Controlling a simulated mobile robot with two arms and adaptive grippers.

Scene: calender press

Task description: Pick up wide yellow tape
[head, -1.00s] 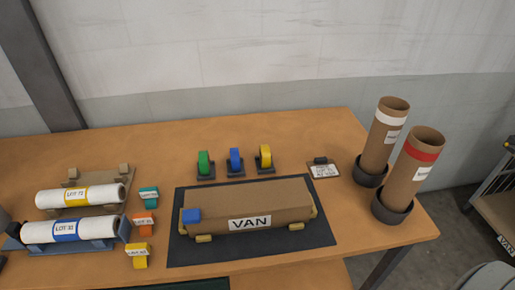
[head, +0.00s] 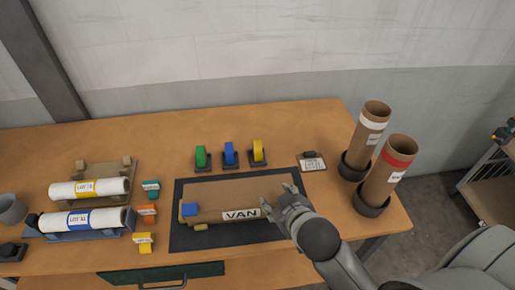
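A yellow tape roll (head: 259,151) stands upright in a small dark holder at the back middle of the table, at the right end of a row with a blue roll (head: 230,154) and a green roll (head: 201,157). My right gripper (head: 277,198) is over the right end of the brown VAN package (head: 215,197), in front of and to the right of the yellow tape and apart from it. Its fingers look spread, with nothing seen between them. It hides part of the package. My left gripper is out of view.
The package lies on a dark mat (head: 188,238). Two brown tubes in dark cups (head: 355,167) stand at the right. A small label card (head: 313,162) lies right of the tape. White rolls (head: 85,219) and small coloured labelled blocks (head: 146,243) are at the left.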

